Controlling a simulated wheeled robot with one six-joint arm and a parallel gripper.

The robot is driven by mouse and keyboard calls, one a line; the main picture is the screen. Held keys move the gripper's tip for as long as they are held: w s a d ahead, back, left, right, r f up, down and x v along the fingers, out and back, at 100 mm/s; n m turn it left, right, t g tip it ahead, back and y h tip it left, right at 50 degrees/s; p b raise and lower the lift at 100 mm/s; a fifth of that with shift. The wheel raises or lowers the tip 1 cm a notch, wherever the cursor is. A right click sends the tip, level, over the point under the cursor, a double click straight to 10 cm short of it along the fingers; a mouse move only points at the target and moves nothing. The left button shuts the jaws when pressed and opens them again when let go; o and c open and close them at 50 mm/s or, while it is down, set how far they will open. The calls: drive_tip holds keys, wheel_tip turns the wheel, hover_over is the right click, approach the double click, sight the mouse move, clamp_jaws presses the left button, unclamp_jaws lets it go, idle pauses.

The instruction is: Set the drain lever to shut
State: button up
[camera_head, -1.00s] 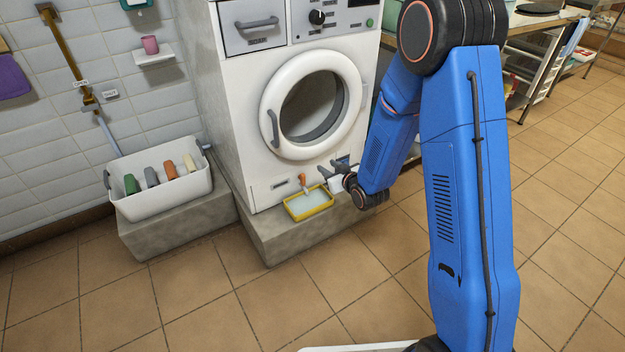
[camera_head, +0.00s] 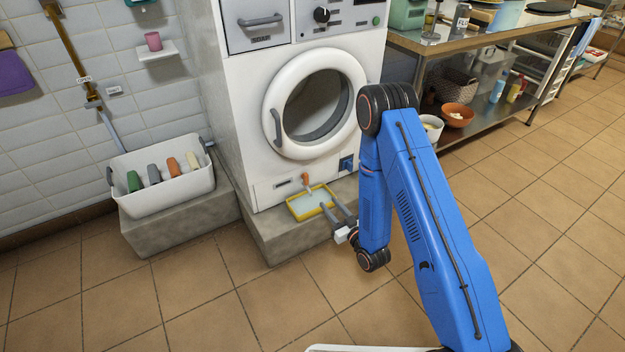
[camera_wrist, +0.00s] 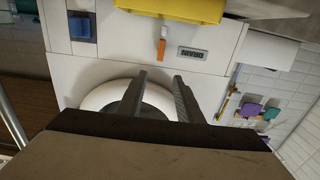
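The drain lever (camera_head: 305,178) is a small orange handle low on the front of the white washing machine (camera_head: 230,130), right of a grey label. In the upside-down wrist view the lever (camera_wrist: 161,48) stands nearly in line with its pale lower part, beside the label reading DRAIN (camera_wrist: 192,53). A yellow tray (camera_head: 297,216) sits just below it. My gripper (camera_head: 331,201) is open and empty, in front of and to the right of the lever, near the tray's right side. Its two fingers (camera_wrist: 160,76) are apart and point toward the machine's lower front, not touching the lever.
A blue part (camera_head: 346,163) is on the machine's lower right. The machine stands on a concrete plinth (camera_head: 275,243). The tiled floor in front is clear.

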sight(307, 177)
drive_tip(key=x, duration=1.7)
drive_tip(key=shift+w+a, duration=0.15)
clamp_jaws()
